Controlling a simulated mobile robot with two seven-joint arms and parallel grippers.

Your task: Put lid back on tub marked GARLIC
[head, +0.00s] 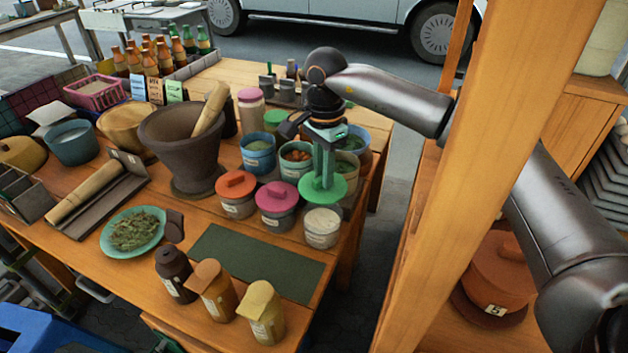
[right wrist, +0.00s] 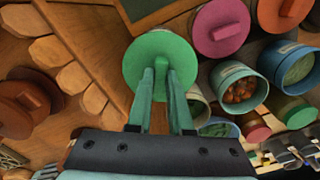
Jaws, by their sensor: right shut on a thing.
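My right gripper (head: 323,178) is shut on a green lid (head: 322,194) and holds it flat, fingers pointing down. The lid also shows in the right wrist view (right wrist: 158,48) between my fingertips (right wrist: 160,72). In the head view an open pale tub (head: 322,231) with whitish contents stands just in front of and below the lid. Its label is too small to read, so I cannot tell which tub is marked GARLIC. Other open tubs stand behind: one with orange-brown contents (head: 296,158) and a blue one (head: 258,158). My left gripper is not in view.
Tubs with orange (head: 236,189) and pink (head: 277,201) lids stand left of the lid. A large mortar (head: 180,140) stands further left. A wooden post (head: 490,130) rises at right.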

